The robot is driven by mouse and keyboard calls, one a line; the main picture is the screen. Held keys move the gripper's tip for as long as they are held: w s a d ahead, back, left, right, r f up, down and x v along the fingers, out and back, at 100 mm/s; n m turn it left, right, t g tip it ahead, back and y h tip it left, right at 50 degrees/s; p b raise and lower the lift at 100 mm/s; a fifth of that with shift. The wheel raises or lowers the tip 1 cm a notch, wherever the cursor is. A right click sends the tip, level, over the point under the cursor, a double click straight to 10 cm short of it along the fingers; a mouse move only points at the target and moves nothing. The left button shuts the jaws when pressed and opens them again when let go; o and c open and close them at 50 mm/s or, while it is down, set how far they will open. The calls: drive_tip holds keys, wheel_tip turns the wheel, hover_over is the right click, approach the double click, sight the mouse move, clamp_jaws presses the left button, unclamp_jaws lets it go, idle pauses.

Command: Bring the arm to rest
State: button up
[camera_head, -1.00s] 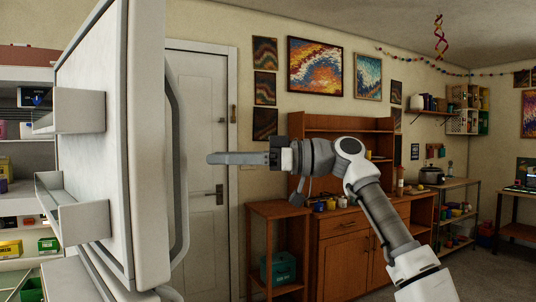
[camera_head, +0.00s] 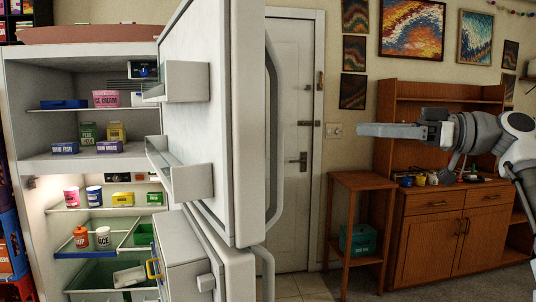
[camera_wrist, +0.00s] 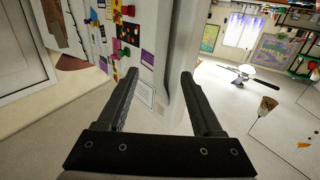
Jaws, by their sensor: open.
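My gripper (camera_head: 362,130) is at the right in the head view, reaching level to the left with nothing held. In the wrist view my gripper (camera_wrist: 158,90) shows two dark fingers spread wide apart. The edge of a pale door panel and its front with magnets and papers (camera_wrist: 135,45) stand beyond the fingers. In the head view the open fridge door (camera_head: 212,120) stands left of my gripper, with a gap between them.
The open fridge (camera_head: 25,190) holds boxes, jars and bins on its shelves. A white room door (camera_head: 297,90) is behind. A wooden cabinet (camera_head: 440,250) and a small wooden stand (camera_head: 362,182) are at the right. Floor shows in the wrist view.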

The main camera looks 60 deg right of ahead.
drive_tip(key=w+a+r+g+h+p, duration=0.1)
drive_tip(key=w+a+r+g+p, duration=0.2)
drive_tip(key=a, duration=0.8)
drive_tip(key=w+a+r+p, duration=0.1)
drive_tip(key=w+a+r, duration=0.2)
drive_tip(key=w+a, duration=0.55)
drive_tip(key=w+a+f+g+p, duration=0.1)
drive_tip(key=w+a+f+g, duration=0.15)
drive_tip(key=a, duration=0.95)
drive_tip(key=w+a+f+m+g+h+p, duration=0.1)
drive_tip(key=w+a+f+g+h+p, duration=0.3)
drive_tip(key=a+f, duration=0.6)
wheel_tip(320, 180, down, 16)
drive_tip(key=m+g, duration=0.2)
drive_tip(key=shift+w+a, duration=0.2)
drive_tip(key=shift+a, duration=0.25)
drive_tip(key=shift+c, duration=1.4)
